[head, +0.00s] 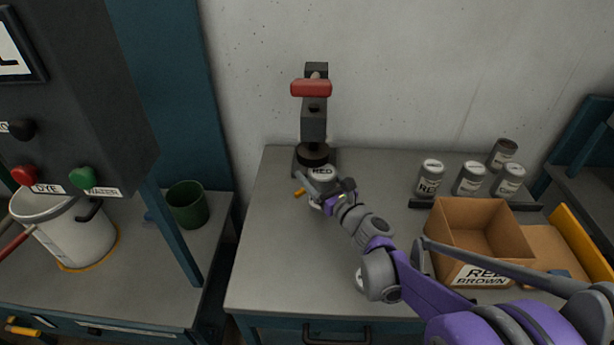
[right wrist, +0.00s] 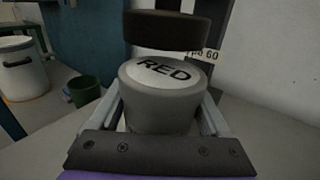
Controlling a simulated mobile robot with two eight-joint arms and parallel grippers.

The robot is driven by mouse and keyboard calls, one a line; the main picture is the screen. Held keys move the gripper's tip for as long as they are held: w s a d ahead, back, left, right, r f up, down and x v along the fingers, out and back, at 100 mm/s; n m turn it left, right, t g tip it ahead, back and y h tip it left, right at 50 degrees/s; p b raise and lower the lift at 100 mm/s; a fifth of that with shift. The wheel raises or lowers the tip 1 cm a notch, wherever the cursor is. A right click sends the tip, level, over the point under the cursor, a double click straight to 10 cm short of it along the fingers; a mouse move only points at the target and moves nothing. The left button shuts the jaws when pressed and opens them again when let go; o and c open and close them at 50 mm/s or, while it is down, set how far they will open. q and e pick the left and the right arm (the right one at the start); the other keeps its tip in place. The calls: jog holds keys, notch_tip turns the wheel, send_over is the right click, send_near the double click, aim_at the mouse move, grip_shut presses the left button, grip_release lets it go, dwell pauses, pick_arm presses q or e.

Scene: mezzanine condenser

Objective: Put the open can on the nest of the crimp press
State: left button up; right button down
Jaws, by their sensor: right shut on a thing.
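The crimp press (head: 314,122) stands at the back of the table, with a red handle (head: 311,88) and a round dark head. My right gripper (head: 322,186) is shut on a grey can (right wrist: 160,105) in front of the press. The can is upright between the fingers, and its pale upper face reads RED; I see no opening in it. In the right wrist view the dark press head (right wrist: 180,30) is just above and behind the can. The nest is hidden, so I cannot tell whether the can touches it. My left gripper is not in view.
Several grey cans (head: 430,180) stand at the back right by a dark rail. The table left of my right arm is clear. A green bin (head: 187,205) and white bucket (head: 72,235) are at the left.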

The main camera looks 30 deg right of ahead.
jog(key=shift+w+f+b, duration=0.35)
jog(key=shift+w+f, duration=0.5)
jog(key=shift+w, duration=0.25)
jog(key=shift+w+f+b, duration=0.3)
jog(key=shift+w+f, duration=0.55)
jog(key=shift+w, duration=0.2)
jog(key=shift+f, duration=0.2)
grip_release()
jog(key=shift+r, duration=0.15)
